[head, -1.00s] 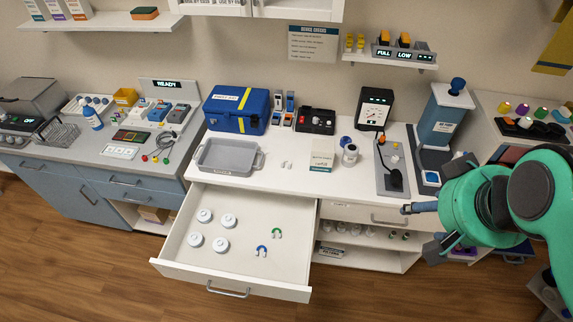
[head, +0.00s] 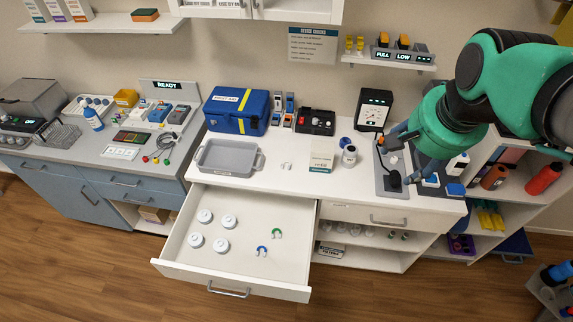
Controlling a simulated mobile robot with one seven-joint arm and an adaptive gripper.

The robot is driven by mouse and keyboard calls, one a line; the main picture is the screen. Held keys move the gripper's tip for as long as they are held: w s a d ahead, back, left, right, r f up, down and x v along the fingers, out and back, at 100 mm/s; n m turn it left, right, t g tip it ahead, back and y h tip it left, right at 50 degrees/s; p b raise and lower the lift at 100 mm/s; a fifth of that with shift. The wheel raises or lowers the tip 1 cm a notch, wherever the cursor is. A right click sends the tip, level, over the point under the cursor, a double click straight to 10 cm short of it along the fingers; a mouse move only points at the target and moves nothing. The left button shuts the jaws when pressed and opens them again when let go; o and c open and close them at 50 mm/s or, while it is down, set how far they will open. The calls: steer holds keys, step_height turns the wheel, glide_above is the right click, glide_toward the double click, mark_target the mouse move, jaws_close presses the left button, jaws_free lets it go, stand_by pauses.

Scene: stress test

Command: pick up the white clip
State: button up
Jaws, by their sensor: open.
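A small white clip (head: 286,166) lies on the white counter, just right of the grey tray and behind the open drawer. My gripper (head: 401,157) is open and empty. It is well to the right of the clip, over the right part of the counter near the grey pad with the black device. My green wrist hides part of that area. A green clip (head: 277,233) and a blue clip (head: 262,250) lie in the open drawer (head: 185,262).
The grey tray (head: 202,158) stands left of the clip. The blue case (head: 238,124) is behind. Several white round pieces lie in the drawer.

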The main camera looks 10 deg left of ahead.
steer(key=w+a+f+m+g+p, duration=0.1)
steer(key=w+a+f+m, duration=0.1)
steer(key=w+a, duration=0.35)
steer(key=w+a+f+m, duration=0.2)
steer(key=w+a+m, duration=0.1)
steer(key=w, duration=0.5)
steer(key=w+a+f+m+g+p, duration=0.1)
steer(key=w+a+f+m, duration=0.2)
steer(key=w, duration=0.4)
steer(key=w+a+f+m, duration=0.2)
steer(key=w+a+f, duration=0.2)
steer(key=a+f, duration=0.2)
steer(key=w+a+f+m+g+p, duration=0.1)
steer(key=w+a+f, duration=0.3)
steer(key=f, duration=0.5)
steer(key=w+a+f+m+g, duration=0.1)
steer(key=w+a+f+m, duration=0.3)
steer(key=a+f, duration=0.4)
steer(key=shift+w+a+f+p, duration=0.35)
steer(key=shift+w, duration=0.2)
steer(key=shift+f, duration=0.1)
glide_above(287, 163)
steer(key=shift+f, duration=4.2)
steer(key=shift+f+b, duration=0.1)
steer(key=shift+b, duration=0.2)
